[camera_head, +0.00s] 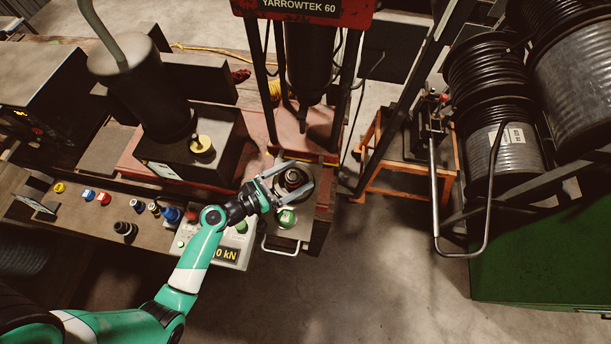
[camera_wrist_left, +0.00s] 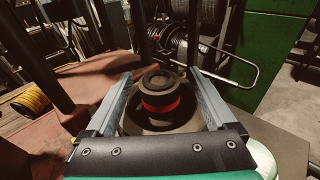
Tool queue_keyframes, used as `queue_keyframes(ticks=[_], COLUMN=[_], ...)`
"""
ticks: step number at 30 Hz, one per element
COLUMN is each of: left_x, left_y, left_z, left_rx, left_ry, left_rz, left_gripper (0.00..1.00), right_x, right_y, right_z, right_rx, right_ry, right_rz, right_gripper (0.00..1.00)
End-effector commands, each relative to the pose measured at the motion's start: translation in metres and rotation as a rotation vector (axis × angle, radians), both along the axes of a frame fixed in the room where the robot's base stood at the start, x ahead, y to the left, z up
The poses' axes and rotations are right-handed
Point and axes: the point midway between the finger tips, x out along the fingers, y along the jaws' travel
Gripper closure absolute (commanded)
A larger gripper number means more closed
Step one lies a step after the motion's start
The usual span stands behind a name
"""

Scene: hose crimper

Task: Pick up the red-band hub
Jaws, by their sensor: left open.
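The red-band hub, a dark round piece with a red ring around its middle, stands upright in the left wrist view (camera_wrist_left: 161,104). It also shows from above in the head view (camera_head: 292,178), where the red band is hard to make out. It sits on a wider round dark base. My left gripper (camera_head: 303,174) is open, with one finger on each side of the hub; its fingers also frame the hub in the left wrist view (camera_wrist_left: 160,74). Whether the fingers touch the hub I cannot tell. My right gripper is not in view.
A green button (camera_head: 287,218) is close to my gripper's near side. The red press frame (camera_head: 303,12) rises behind, with dark posts. A kN readout box (camera_head: 224,253) and a row of small coloured parts lie left. An orange stand (camera_head: 402,171) and hose reels are right.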

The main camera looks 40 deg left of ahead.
Motion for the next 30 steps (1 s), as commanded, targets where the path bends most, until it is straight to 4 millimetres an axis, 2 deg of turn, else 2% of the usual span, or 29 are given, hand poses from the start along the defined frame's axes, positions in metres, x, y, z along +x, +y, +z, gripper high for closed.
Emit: queue_keyframes(ticks=[5, 19, 20, 30], left_x=[-0.0002, -0.0003, -0.0003, 0.0001], left_y=[-0.0002, -0.0002, -0.0002, 0.0], left_z=[0.0002, 0.0002, 0.0002, 0.0016], left_rx=[-0.001, -0.001, -0.001, 0.0], left_ry=[0.001, 0.001, 0.001, -0.002], left_rz=[0.0, 0.0, 0.0, 0.0], left_gripper=[0.12, 0.97, 1.0, 1.0], right_x=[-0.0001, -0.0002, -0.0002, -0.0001], right_y=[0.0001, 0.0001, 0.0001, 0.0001], right_z=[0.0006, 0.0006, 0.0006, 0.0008], right_rx=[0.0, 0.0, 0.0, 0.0], right_ry=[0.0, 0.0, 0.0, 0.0], right_rz=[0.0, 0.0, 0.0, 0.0], right_gripper=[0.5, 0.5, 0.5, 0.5])
